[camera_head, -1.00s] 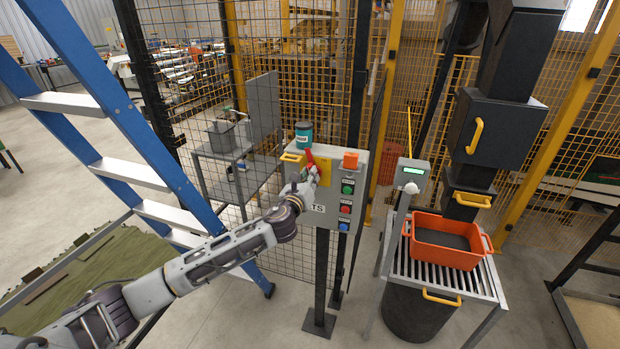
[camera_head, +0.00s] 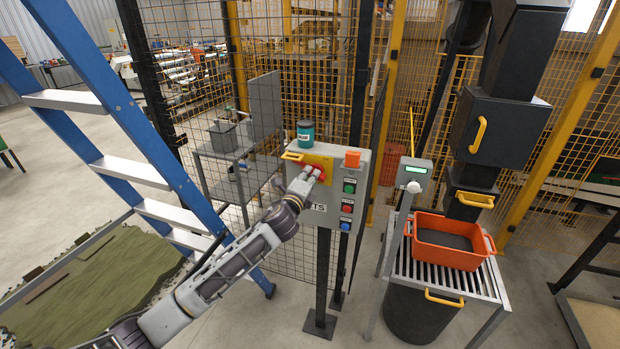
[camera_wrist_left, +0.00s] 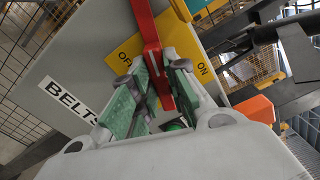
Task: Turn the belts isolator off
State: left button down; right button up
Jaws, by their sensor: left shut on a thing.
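The belts isolator is a red handle (camera_head: 321,174) on a yellow plate (camera_head: 325,162) on the grey control box (camera_head: 316,218). In the left wrist view the handle (camera_wrist_left: 151,35) runs between my fingers and crosses the yellow plate (camera_wrist_left: 128,50), which is marked OFF to its left and ON to its right. The BELTS label (camera_wrist_left: 68,97) appears slanted there. My left gripper (camera_head: 313,172) is shut on the handle, with a finger (camera_wrist_left: 130,103) on each side of it. The gripper covers part of the handle and its pivot. My right gripper is not in view.
The box also carries an orange part (camera_head: 352,159), green (camera_head: 349,188), red (camera_head: 347,209) and blue (camera_head: 345,226) buttons. A teal tub (camera_head: 305,133) stands on top. A blue ladder (camera_head: 115,110) is left of my arm; an orange crate (camera_head: 449,258) sits on rollers at right.

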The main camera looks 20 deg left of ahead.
pick_arm(q)
jog(key=n, duration=0.3)
jog(key=shift+f+n, duration=0.15)
jog(key=shift+n, duration=0.15)
dwell(0.4)
jog(key=c, duration=1.4)
grip_release()
jog(key=shift+a, duration=0.1)
jog(key=shift+s, duration=0.15)
jog(key=shift+s+a, duration=0.15)
jog(key=shift+s, duration=5.7)
jog(key=shift+n, duration=0.3)
